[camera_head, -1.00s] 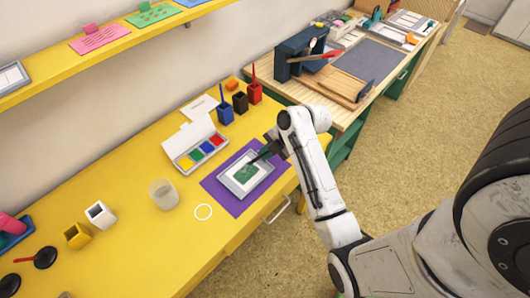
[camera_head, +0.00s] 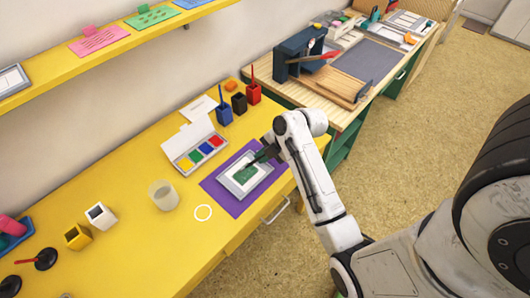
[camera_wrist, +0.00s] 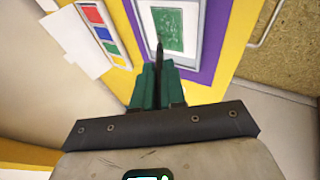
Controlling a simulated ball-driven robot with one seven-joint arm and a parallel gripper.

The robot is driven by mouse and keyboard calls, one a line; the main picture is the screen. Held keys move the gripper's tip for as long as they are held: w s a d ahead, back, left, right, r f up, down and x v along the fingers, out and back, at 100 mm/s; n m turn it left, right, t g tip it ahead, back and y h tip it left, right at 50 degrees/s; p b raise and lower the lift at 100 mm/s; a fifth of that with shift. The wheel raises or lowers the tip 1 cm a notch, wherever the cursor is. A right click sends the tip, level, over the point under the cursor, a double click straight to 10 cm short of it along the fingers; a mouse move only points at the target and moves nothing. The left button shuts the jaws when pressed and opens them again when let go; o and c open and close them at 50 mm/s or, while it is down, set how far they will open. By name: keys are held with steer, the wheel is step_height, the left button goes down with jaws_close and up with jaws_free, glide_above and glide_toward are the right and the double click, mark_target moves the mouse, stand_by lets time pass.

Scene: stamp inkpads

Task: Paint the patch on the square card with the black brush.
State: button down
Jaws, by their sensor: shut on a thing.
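My gripper (camera_head: 262,157) is shut on the black brush, seen in the wrist view as a thin dark stick (camera_wrist: 159,58) between the green fingers (camera_wrist: 157,90). The brush points at the square card (camera_head: 237,187), which lies in a pale grey frame. The card's patch (camera_head: 246,174) is green; in the wrist view the patch (camera_wrist: 170,28) shows pale specks and lines. The brush tip overlaps the patch's near edge there; I cannot tell whether it touches. The black holder (camera_head: 240,104) shows no brush in it.
A purple mat (camera_head: 234,207) lies under the frame. Left of it are the paint box (camera_head: 183,152) with several colours and a clear cup (camera_head: 163,195). Blue (camera_head: 224,114) and red (camera_head: 254,94) holders with brushes stand behind.

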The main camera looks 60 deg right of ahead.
steer(key=shift+a, duration=0.25)
steer(key=shift+d, duration=0.1)
steer(key=shift+s+d, duration=0.15)
steer(key=shift+d, duration=0.5)
steer(key=shift+s+d, duration=0.2)
steer(key=shift+d, duration=0.2)
